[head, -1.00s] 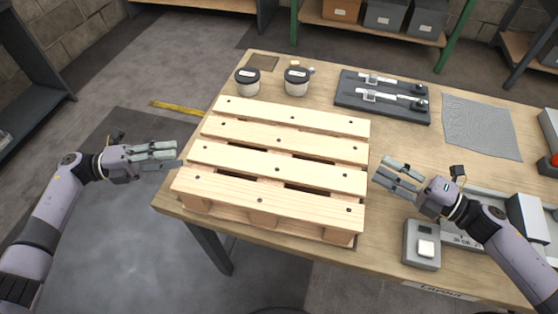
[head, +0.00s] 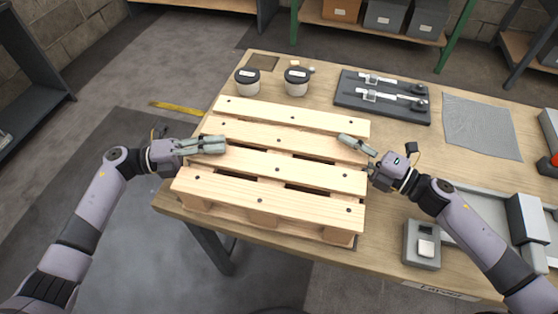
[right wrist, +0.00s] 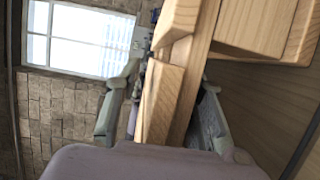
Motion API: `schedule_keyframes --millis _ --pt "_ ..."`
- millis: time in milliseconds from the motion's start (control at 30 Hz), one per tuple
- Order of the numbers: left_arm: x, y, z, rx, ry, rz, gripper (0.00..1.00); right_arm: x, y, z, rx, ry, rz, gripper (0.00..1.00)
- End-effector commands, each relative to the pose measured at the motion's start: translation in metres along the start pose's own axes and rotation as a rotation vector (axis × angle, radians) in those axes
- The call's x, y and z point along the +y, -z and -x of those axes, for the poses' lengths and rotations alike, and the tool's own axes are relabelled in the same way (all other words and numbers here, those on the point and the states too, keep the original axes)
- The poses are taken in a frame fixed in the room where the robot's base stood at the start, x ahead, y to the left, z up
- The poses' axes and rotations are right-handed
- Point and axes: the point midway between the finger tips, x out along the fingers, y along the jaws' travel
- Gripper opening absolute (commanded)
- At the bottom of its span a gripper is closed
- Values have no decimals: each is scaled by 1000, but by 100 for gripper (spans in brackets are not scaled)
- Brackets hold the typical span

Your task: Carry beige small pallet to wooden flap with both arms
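The beige small pallet (head: 275,178) lies flat on the wooden table, its slatted deck facing up. My left gripper (head: 212,145) is at the pallet's left edge, with its fingers reaching over the deck; whether a finger is under the edge is hidden. My right gripper (head: 360,152) is at the right edge, one finger above the deck and the other hidden. In the right wrist view, the fingers of my right gripper (right wrist: 165,115) are spread on both sides of the pallet's wood (right wrist: 160,100), with a gap beside the left finger. I cannot make out a wooden flap.
Behind the pallet stand two dark-lidded tubs (head: 247,81) (head: 296,81) and a dark tray (head: 382,96) with metal parts. A grey mat (head: 482,126) lies at the right. A grey switch box (head: 422,244) is near the front edge. Open floor lies left of the table (head: 455,130).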

Motion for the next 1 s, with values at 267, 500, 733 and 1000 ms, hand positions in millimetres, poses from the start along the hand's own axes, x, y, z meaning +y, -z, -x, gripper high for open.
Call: schedule_keyframes --millis 267,500,733,1000 --pt "0 0 0 0 0 0 20 0 0 0 0 0 0 20" --pt "0 0 0 0 0 0 4 0 0 0 0 0 0 4" --pt "0 0 1 0 0 0 0 0 0 0 0 0 0 0" --pt "1 0 1 0 -1 1 0 0 0 1 0 1 0 0"
